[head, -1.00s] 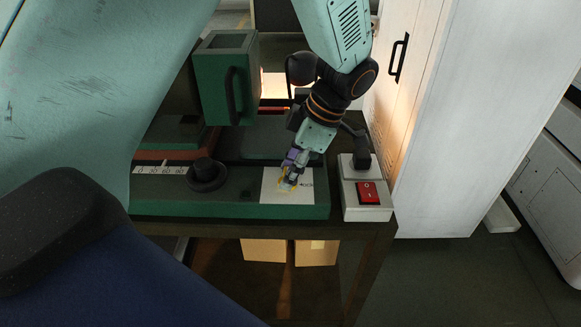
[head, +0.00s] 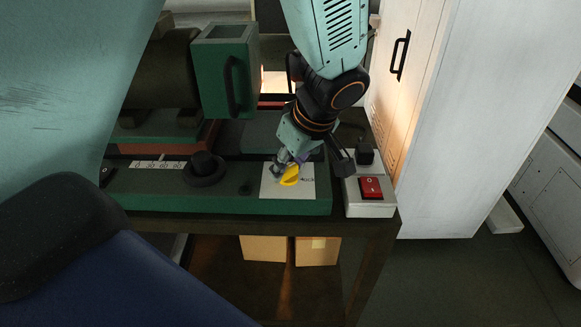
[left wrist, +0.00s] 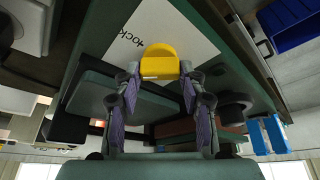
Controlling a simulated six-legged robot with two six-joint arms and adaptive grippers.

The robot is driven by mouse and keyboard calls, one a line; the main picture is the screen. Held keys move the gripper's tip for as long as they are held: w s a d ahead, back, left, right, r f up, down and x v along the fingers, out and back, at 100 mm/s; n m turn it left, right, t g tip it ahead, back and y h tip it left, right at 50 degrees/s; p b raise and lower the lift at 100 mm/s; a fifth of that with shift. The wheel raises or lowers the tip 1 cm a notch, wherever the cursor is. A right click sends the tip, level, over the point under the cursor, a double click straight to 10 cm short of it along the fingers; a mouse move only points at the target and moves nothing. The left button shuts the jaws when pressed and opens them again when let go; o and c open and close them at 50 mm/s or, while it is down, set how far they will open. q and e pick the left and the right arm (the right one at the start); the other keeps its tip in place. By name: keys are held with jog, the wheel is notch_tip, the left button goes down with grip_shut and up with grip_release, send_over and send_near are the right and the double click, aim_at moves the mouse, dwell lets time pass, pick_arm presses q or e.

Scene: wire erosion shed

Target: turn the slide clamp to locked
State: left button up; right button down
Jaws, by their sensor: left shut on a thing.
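The slide clamp is a yellow lever (head: 289,176) on a white label plate (head: 303,192) at the right end of the green machine bed. My left gripper (head: 283,163) reaches down to it from above. In the left wrist view the yellow lever (left wrist: 159,64) sits between the fingertips of my left gripper (left wrist: 160,72), which is shut on it. The plate (left wrist: 180,30) there carries lettering that seems to read "lock", partly cut off. The finger contact is small in the head view. My right gripper is not in view.
A black round knob (head: 205,168) and a white scale (head: 158,165) lie left of the plate. A grey box with a red switch (head: 371,187) stands close on the right, and a white cabinet (head: 450,120) beyond it. Cardboard boxes (head: 265,248) sit below the bench.

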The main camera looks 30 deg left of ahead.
pick_arm(q)
jog(key=m+t+b, duration=0.1)
jog(key=m, duration=0.1)
jog(key=m+t+b, duration=0.1)
jog(key=m+b, duration=0.1)
jog(key=m, duration=0.1)
jog(key=shift+s+a+h, duration=0.1)
jog(key=shift+s+h, duration=0.05)
jog(key=shift+h, duration=0.25)
jog(key=shift+m+t+h+b, duration=0.45)
jog(key=shift+m+b, duration=0.45)
jog(key=shift+m, duration=0.7)
jog(key=shift+r, duration=0.1)
jog(key=o, duration=1.1)
jog(key=shift+o, duration=0.2)
